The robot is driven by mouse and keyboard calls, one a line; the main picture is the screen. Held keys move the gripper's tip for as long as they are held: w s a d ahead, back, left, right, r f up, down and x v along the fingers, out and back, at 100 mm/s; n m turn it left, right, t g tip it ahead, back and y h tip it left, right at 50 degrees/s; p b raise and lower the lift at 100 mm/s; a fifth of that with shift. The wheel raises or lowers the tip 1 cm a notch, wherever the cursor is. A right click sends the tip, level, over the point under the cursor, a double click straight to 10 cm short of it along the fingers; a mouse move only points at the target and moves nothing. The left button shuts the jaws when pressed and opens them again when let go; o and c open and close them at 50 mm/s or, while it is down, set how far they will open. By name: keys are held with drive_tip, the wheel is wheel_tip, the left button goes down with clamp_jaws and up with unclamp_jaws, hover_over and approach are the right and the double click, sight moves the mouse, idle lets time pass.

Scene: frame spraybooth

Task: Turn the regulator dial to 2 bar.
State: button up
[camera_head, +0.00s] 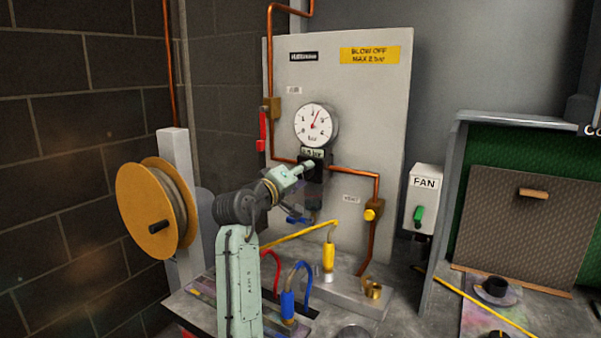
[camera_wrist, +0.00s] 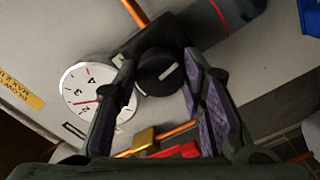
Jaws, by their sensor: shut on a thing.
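The regulator dial is a round black knob (camera_wrist: 157,72) with a white mark, seen between my fingers in the wrist view. My gripper (camera_wrist: 160,70) is shut on it, one finger on each side. In the head view my gripper (camera_head: 306,166) reaches the black regulator (camera_head: 318,172) and hides most of the dial. The round white pressure gauge (camera_head: 314,124) sits just above, its red needle pointing up and slightly right. The gauge also shows at the left in the wrist view (camera_wrist: 84,92). The small readout below it is too small to read surely.
A yellow "BLOW OFF MAX 2 bar" sign (camera_head: 369,55) is on the grey panel (camera_head: 350,90). Copper pipe (camera_head: 352,171) runs beside the regulator; a red valve handle (camera_head: 262,130) is to the left. An orange hose reel (camera_head: 155,212) and a fan switch box (camera_head: 422,198) flank the panel.

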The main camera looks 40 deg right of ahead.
drive_tip(key=shift+r+n, duration=0.1)
drive_tip(key=shift+n, duration=1.8)
drive_tip(key=o, duration=1.2)
drive_tip(key=v, duration=1.2)
